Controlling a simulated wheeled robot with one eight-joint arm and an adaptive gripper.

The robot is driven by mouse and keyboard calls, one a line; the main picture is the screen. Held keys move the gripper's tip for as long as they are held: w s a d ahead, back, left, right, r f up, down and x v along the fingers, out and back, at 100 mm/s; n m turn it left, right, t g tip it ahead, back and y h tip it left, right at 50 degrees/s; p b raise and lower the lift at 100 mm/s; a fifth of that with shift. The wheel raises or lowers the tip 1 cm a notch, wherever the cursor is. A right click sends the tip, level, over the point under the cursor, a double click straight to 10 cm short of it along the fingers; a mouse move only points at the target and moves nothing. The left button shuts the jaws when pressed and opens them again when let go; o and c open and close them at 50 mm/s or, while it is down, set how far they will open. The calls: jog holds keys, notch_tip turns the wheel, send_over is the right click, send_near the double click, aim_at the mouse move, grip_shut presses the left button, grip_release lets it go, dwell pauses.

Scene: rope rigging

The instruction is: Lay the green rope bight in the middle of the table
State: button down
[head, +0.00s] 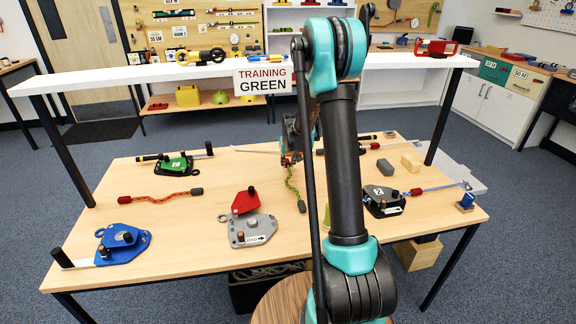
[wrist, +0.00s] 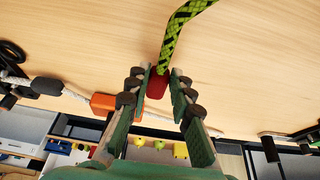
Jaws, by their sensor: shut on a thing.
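The green rope (head: 290,181) is green with black flecks. In the head view it runs from my gripper (head: 290,158) to a dark end cap (head: 301,206) low over or on the middle of the table (head: 190,225). In the wrist view the rope (wrist: 178,35) runs up from a red end cap (wrist: 157,86) between the fingers of my gripper (wrist: 157,82). The fingers are closed on that red end. My arm partly hides the gripper and the table behind it in the head view.
A red plate (head: 245,201) and a grey plate (head: 254,231) lie left of the green rope. A blue pulley (head: 123,243), an orange rope (head: 160,198) and a green device (head: 175,166) are further left. A black device (head: 384,202) stands right. A white shelf (head: 130,79) spans above the table.

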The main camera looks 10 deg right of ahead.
jog(key=shift+f, duration=0.45)
jog(key=c, duration=1.3)
grip_release()
jog(key=shift+c, duration=0.2)
